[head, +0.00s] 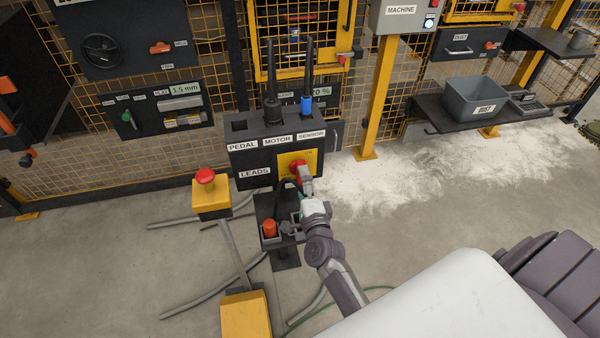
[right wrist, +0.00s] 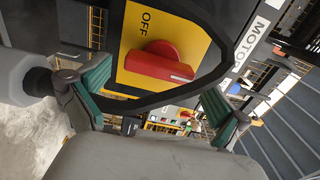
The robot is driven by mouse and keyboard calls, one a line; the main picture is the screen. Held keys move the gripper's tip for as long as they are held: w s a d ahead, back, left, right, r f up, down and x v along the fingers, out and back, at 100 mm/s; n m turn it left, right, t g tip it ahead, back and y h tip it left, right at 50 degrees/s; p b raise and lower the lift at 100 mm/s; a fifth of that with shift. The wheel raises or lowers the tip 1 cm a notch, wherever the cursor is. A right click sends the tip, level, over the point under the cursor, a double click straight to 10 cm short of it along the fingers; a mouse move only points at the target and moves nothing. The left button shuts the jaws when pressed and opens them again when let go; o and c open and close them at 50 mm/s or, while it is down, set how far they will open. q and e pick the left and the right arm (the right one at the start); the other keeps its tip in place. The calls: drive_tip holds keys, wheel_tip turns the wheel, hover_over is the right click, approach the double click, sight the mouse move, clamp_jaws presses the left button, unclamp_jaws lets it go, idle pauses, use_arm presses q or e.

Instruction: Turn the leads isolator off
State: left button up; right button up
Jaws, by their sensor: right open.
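The leads isolator is a red rotary knob (head: 298,168) on a yellow plate (head: 284,160) on the dark control box, beside the LEADS label (head: 255,173). In the right wrist view the red knob (right wrist: 158,62) is large, with OFF lettered on the yellow plate (right wrist: 196,42). The white mark on the knob's end points toward the MOTOR label side, not at OFF. My right gripper (head: 306,186) is in front of the knob. Its green-padded fingers (right wrist: 157,90) are spread, apparently short of the knob, with nothing between them. My left gripper is in neither view.
A black plug and a blue-collared plug (head: 304,107) stand in the control box top. A red mushroom button (head: 205,176) on a yellow box is to the left, and an orange-red item (head: 269,228) sits below. Cables lie on the floor. A grey bin (head: 473,97) stands at right.

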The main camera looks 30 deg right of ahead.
drive_tip(key=shift+x, duration=1.25)
drive_tip(key=shift+w+d, duration=0.1)
drive_tip(key=shift+w, duration=0.35)
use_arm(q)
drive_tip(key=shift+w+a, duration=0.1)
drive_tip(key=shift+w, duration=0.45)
use_arm(e)
drive_tip(key=shift+c, duration=1.2)
drive_tip(key=c, duration=0.8)
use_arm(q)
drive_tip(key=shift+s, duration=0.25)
use_arm(e)
drive_tip(key=shift+o, duration=0.2)
